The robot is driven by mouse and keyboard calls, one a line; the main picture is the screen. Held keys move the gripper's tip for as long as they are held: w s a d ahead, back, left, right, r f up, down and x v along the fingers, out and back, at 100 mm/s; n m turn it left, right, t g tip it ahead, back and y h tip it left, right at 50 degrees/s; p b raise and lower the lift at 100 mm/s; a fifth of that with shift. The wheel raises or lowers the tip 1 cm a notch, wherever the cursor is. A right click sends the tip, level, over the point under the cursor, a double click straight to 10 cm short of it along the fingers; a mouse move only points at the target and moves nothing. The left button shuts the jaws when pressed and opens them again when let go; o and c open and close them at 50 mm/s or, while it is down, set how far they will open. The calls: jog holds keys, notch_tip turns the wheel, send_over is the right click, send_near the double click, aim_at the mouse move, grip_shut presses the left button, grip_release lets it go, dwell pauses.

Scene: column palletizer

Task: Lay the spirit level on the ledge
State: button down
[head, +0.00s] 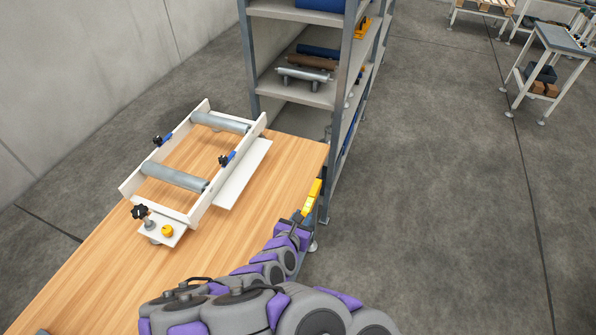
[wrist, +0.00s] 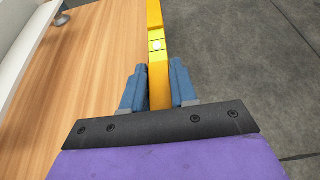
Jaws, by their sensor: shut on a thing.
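The yellow spirit level (head: 313,197) is in my gripper (head: 299,217), near the right edge of the wooden table. In the wrist view the blue fingers of my gripper (wrist: 158,88) are shut on the sides of the level (wrist: 155,30), which points away from me; its far end is cut off by the frame. A flat white ledge (head: 244,175) runs along the right side of a white roller frame (head: 190,211). The level is to the right of the ledge and apart from it. A white edge also shows at the wrist view's upper left.
The roller frame has two grey rollers (head: 175,176) and black knobs. A grey shelf rack (head: 296,90) stands just behind the table. Bare wood lies between the ledge and the table's right edge.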

jog(key=w+d+r, duration=0.4)
jog(key=r, duration=0.5)
jog(key=w+d+r, duration=0.4)
jog(key=d+r, duration=0.1)
jog(key=r, duration=0.5)
jog(key=w+d+r, duration=0.4)
jog(key=r, duration=0.6)
jog(key=shift+d+n+y, duration=0.3)
jog(key=shift+d, duration=0.1)
